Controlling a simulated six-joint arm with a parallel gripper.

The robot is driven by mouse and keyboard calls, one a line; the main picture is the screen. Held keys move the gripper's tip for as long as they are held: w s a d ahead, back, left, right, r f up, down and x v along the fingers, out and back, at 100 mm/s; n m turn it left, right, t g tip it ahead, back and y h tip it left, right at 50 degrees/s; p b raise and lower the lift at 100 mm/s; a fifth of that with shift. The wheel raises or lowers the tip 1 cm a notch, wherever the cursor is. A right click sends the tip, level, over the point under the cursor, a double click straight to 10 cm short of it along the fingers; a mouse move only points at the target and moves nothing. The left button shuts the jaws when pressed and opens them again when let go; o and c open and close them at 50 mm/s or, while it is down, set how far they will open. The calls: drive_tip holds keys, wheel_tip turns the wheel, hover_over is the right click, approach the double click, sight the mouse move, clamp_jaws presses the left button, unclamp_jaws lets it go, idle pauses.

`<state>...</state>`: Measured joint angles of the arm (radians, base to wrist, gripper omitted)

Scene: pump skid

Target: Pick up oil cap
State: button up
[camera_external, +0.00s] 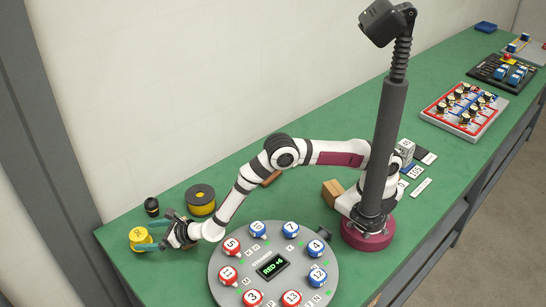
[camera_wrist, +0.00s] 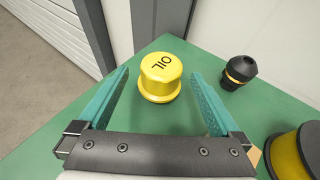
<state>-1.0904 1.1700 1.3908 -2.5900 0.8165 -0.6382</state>
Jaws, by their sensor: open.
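The oil cap (camera_external: 139,238) is a yellow flanged cylinder standing upright on the green table near its left corner. In the wrist view the oil cap (camera_wrist: 161,77) shows the word OIL on its top, upside down. My gripper (camera_external: 150,236) is open and low over the table. In the wrist view its two teal fingers (camera_wrist: 162,85) reach forward on either side of the cap, with a gap visible on both sides. The cap sits around the level of the fingertips, and nothing is held.
A black knob-like part with a yellow band (camera_wrist: 239,71) stands right of the cap. A yellow and black spool (camera_external: 201,200) is further right. A grey round plate with numbered balls (camera_external: 252,292) lies nearer the front. The table edge is close to the cap.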

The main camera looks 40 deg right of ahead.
sight(146, 235)
drive_tip(key=x, duration=0.3)
drive_tip(key=shift+w+d+f, duration=0.1)
drive_tip(key=shift+f, duration=0.05)
drive_tip(key=c, duration=1.4)
